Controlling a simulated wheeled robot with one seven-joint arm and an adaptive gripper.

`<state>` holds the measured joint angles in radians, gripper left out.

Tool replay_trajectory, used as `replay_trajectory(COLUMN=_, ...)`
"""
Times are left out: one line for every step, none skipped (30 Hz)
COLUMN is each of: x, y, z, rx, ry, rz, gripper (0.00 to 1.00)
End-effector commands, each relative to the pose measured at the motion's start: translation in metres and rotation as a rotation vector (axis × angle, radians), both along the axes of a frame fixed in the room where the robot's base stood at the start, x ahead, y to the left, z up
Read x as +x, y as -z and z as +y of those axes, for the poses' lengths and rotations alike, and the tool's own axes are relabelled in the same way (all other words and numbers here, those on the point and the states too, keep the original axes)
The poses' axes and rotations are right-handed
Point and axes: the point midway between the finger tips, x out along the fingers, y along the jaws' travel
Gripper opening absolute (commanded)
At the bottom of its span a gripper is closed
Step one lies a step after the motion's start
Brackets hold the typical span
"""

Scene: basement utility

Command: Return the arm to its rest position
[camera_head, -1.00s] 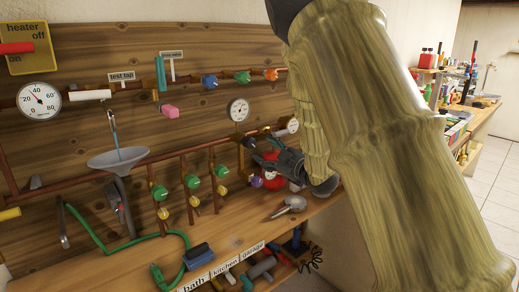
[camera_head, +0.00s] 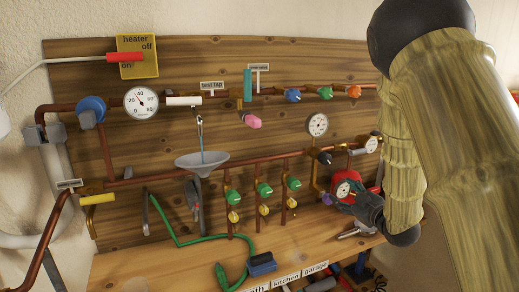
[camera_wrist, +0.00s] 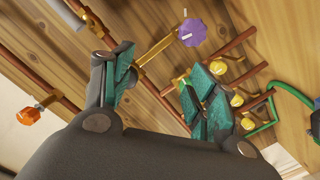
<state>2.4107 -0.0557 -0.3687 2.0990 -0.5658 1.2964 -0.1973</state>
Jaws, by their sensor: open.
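My arm, in a tan ribbed sleeve (camera_head: 445,150), comes down the right side of the head view, bent and reaching toward the pipe board. My dark gripper (camera_head: 342,194) is low by the right part of the board, in front of a red round part (camera_head: 356,180) and close to a purple knob (camera_head: 327,199). In the wrist view my gripper (camera_wrist: 160,85) has its two teal-padded fingers spread apart with nothing held between them. The purple knob (camera_wrist: 192,32) shows beyond the fingers there. Any contact with the board parts is unclear.
A wooden board (camera_head: 150,75) carries copper pipes, gauges, coloured knobs and a grey funnel (camera_head: 202,160). Below it a wooden shelf (camera_head: 130,265) holds a green hose (camera_head: 185,243) and a blue block (camera_head: 262,264). A metal piece (camera_head: 357,230) lies under my gripper.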

Motion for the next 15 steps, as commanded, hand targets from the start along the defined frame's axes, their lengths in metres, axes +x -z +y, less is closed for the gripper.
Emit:
replay_trajectory(x=-0.008, y=0.027, z=0.001, rx=0.022, ry=0.025, rz=0.061, gripper=0.58)
replay_trajectory(x=-0.013, y=0.044, z=0.003, rx=0.037, ry=0.042, rz=0.097, gripper=0.58)
replay_trajectory(x=-0.021, y=0.066, z=0.003, rx=0.054, ry=0.067, rz=0.145, gripper=0.58)
replay_trajectory(x=-0.028, y=0.082, z=0.004, rx=0.067, ry=0.083, rz=0.18, gripper=0.58)
replay_trajectory(x=-0.035, y=0.098, z=0.005, rx=0.08, ry=0.1, rz=0.216, gripper=0.58)
replay_trajectory(x=-0.045, y=0.119, z=0.007, rx=0.095, ry=0.124, rz=0.265, gripper=0.58)
replay_trajectory(x=-0.053, y=0.134, z=0.007, rx=0.107, ry=0.142, rz=0.301, gripper=0.58)
replay_trajectory(x=-0.062, y=0.149, z=0.009, rx=0.119, ry=0.159, rz=0.335, gripper=0.58)
replay_trajectory(x=-0.074, y=0.169, z=0.01, rx=0.133, ry=0.184, rz=0.385, gripper=0.58)
replay_trajectory(x=-0.084, y=0.183, z=0.012, rx=0.144, ry=0.201, rz=0.421, gripper=0.58)
replay_trajectory(x=-0.094, y=0.197, z=0.014, rx=0.153, ry=0.22, rz=0.456, gripper=0.58)
replay_trajectory(x=-0.109, y=0.215, z=0.016, rx=0.166, ry=0.244, rz=0.506, gripper=0.58)
replay_trajectory(x=-0.12, y=0.228, z=0.017, rx=0.176, ry=0.262, rz=0.541, gripper=0.58)
replay_trajectory(x=-0.132, y=0.241, z=0.02, rx=0.184, ry=0.28, rz=0.578, gripper=0.58)
replay_trajectory(x=-0.148, y=0.257, z=0.022, rx=0.196, ry=0.305, rz=0.625, gripper=0.58)
